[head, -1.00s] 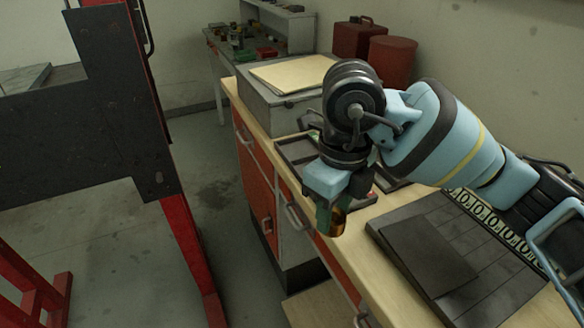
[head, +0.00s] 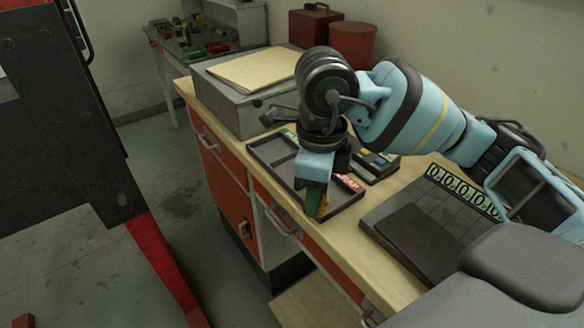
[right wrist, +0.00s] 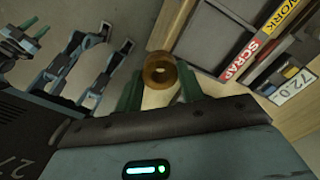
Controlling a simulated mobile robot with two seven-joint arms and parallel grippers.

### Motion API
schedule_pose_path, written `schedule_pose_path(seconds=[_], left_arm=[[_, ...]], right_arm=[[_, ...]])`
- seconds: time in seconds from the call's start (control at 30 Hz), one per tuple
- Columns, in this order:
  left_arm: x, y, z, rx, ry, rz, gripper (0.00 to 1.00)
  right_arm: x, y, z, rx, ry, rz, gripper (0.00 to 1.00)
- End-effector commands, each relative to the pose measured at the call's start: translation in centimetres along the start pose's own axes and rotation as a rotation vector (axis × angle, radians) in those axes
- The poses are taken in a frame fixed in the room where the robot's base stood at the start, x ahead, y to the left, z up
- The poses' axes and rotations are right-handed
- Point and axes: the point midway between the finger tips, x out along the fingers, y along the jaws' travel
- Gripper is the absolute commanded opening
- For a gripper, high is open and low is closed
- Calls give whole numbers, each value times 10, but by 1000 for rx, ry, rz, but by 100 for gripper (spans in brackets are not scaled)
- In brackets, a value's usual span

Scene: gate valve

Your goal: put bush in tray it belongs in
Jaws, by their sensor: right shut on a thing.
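My right gripper (head: 316,203) points down over the front edge of the bench tray. It is shut on the bush (head: 323,206), a short brass-coloured ring. In the right wrist view the bush (right wrist: 160,72) sits between the green fingertips, its hole facing the camera. The black divided tray (head: 272,152) lies on the bench behind and around the gripper. Teal parts, perhaps my left gripper (right wrist: 58,38), show there at upper left.
A dark board with a row of zeros (head: 462,192) lies at right. A grey box (head: 240,103) stands behind the tray. A red-legged stand (head: 165,260) is at left, with open floor between.

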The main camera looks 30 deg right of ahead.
Motion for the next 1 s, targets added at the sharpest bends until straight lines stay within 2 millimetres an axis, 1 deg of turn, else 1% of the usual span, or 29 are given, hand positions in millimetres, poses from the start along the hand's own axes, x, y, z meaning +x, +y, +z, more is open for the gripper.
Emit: schedule_pose_path(seconds=[0.13,0.4,0.7,0.83,1.0], left_arm=[[-1,0,0,0,-1,0,36],[-2,1,-1,0,0,0,36],[-2,0,-1,0,1,0,36],[-2,0,0,-1,0,0,36],[-2,0,0,0,0,0,36]], right_arm=[[1,-18,10,5,-1,0,6],[6,-67,35,5,-1,0,6],[11,-114,59,3,-1,0,6],[12,-128,66,3,-2,0,6],[13,-135,69,1,-3,-1,6]])
